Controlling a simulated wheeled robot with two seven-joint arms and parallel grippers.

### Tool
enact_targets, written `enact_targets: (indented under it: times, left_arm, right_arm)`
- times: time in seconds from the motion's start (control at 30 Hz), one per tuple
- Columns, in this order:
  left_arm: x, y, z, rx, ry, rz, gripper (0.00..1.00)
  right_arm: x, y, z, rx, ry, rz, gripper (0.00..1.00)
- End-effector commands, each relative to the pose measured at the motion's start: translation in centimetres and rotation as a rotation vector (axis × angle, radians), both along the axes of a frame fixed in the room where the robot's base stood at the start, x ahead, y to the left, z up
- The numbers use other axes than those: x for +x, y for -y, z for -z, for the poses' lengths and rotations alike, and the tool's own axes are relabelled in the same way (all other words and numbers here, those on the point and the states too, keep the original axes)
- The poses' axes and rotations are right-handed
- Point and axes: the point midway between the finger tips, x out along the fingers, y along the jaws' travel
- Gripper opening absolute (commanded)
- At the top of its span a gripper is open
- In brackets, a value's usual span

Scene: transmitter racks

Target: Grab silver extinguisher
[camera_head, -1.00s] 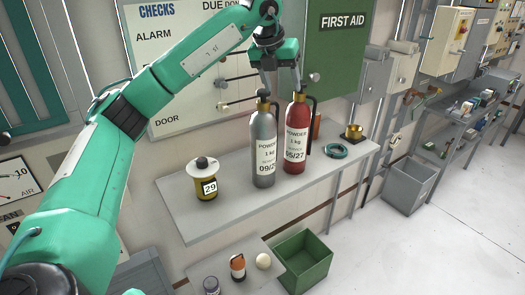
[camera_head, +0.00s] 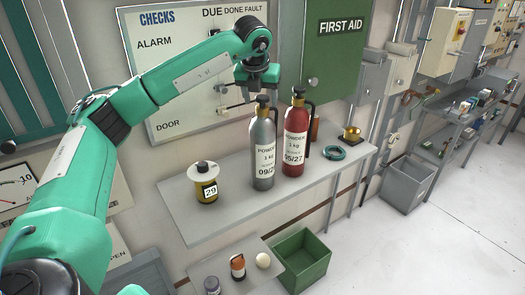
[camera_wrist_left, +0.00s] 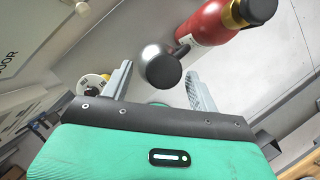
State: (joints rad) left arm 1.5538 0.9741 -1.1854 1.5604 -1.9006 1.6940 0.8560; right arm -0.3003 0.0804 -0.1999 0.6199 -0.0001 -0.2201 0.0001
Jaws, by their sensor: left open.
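The silver extinguisher (camera_head: 263,150) stands upright on the grey shelf, with a white POWDER 1 kg label, a brass neck and a black top. The red extinguisher (camera_head: 296,145) stands close to its right. My left gripper (camera_head: 259,97) is open, pointing down at the top of the silver extinguisher. In the left wrist view, the silver extinguisher's dark round top (camera_wrist_left: 160,66) shows between the open fingers, and the red one (camera_wrist_left: 207,27) lies outside them. Whether the fingers touch it I cannot tell. My right gripper is not in view.
On the shelf (camera_head: 220,220) are a yellow pot labelled 29 (camera_head: 206,190) at left, a teal ring (camera_head: 334,153) and a brass item (camera_head: 351,135) at right. A whiteboard (camera_head: 190,110) and a green FIRST AID cabinet (camera_head: 342,60) are behind. A green bin (camera_head: 303,262) stands below.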

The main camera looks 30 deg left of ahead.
Motion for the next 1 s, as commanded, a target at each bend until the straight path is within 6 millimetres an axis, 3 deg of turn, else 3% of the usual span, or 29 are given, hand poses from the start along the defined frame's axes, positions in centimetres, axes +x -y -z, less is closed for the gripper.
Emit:
enact_targets:
  times: [0.27, 0.63, 0.93, 1.0]
  left_arm:
    - [1.5, -0.3, 2.8, 0.0, -0.004, -0.001, 0.61]
    - [1.9, -0.4, 4.1, 0.0, 0.0, 0.0, 0.61]
    - [1.9, -0.4, 4.0, 0.0, 0.0, 0.0, 0.02]
    - [1.9, -0.4, 4.0, 0.0, 0.0, 0.0, 0.0]
  right_arm:
    - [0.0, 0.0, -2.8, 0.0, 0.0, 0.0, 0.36]
    - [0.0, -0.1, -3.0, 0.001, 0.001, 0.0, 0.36]
    - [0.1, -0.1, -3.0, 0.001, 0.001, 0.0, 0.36]
    - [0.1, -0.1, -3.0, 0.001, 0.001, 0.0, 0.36]
